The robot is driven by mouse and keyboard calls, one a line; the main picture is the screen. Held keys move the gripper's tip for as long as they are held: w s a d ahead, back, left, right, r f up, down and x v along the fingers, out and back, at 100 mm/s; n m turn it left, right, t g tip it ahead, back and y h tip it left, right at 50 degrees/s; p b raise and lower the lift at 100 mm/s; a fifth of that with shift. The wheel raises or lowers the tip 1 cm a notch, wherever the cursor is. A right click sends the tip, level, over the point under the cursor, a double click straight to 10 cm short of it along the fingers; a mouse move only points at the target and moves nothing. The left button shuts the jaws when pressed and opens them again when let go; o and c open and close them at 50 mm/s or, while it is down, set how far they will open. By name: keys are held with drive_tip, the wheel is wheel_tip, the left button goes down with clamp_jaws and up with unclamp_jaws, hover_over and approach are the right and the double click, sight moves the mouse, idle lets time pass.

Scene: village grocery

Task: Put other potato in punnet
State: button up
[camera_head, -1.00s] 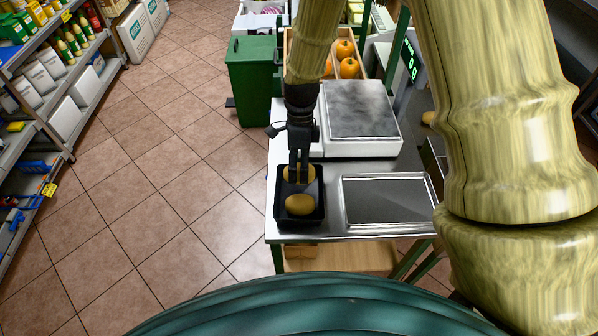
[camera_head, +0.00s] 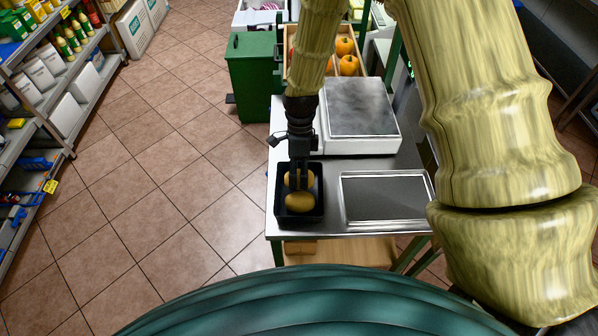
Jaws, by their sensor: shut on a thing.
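The black punnet (camera_head: 314,212) sits on the left end of the steel table. One potato (camera_head: 299,202) lies in its near part. My gripper (camera_head: 298,184) points down into the far part of the punnet. It is shut on a second potato (camera_head: 290,179), which shows on both sides of the dark fingers, just behind the first one. The two potatoes look very close in this view; I cannot tell whether they touch, or whether the held one rests on the punnet floor.
A steel tray (camera_head: 345,212) lies right of the punnet. A scale (camera_head: 361,108) stands behind it. A crate with orange produce (camera_head: 347,64) and a green bin (camera_head: 252,82) are farther back. Shelves stand at the far left, with open tiled floor between.

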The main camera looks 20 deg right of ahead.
drive_tip(key=shift+f, duration=0.25)
drive_tip(key=o, duration=1.1)
drive_tip(key=shift+r, duration=0.65)
drive_tip(key=b+v, duration=0.2)
drive_tip(key=v, duration=1)
drive_tip(key=shift+b, duration=0.4)
